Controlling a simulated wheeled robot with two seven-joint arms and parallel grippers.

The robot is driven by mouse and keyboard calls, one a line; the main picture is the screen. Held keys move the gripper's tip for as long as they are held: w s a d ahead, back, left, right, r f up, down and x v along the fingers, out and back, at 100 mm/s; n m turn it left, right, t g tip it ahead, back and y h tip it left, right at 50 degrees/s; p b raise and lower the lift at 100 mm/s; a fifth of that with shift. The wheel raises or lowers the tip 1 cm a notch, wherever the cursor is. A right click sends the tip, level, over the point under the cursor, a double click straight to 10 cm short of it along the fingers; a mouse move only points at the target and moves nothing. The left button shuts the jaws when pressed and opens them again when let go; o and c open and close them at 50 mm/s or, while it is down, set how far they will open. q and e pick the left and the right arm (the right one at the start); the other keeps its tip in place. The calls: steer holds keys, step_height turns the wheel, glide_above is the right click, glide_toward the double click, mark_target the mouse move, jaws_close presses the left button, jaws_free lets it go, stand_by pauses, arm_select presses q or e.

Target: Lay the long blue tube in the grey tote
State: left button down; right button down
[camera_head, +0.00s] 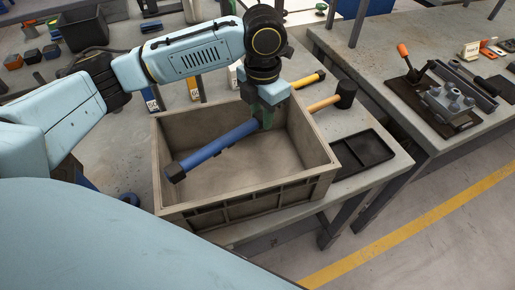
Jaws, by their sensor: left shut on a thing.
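The long blue tube (222,143) has a dark end cap at its lower left. It slants from the lower left up to my left gripper (267,120), which is shut on it near its upper right part. The tube is over the open grey tote (247,192), within its outline in the head view. I cannot tell whether it touches the tote's floor. The tote stands on the bench, and its visible floor is bare. My right gripper is not in view.
A mallet (345,94) with a wooden handle and a yellow and black tool (308,80) lie behind the tote's right rim. A flat black tray (362,153) lies right of the tote. Another table (400,50) with tools stands across a gap.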

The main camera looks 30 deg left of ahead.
arm_select(q)
glide_above(261, 155)
step_height(261, 155, down, 6)
steer(key=shift+f, duration=0.1)
steer(key=shift+f+b, duration=0.55)
steer(key=shift+f, duration=2.5)
steer(key=shift+f, duration=0.15)
steer(key=c, duration=1.1)
jaws_free()
step_height(261, 155, up, 12)
steer(key=shift+w+r+p, duration=0.1)
steer(key=shift+r+p, duration=0.1)
steer(key=shift+p, duration=0.4)
steer(key=shift+f, duration=0.1)
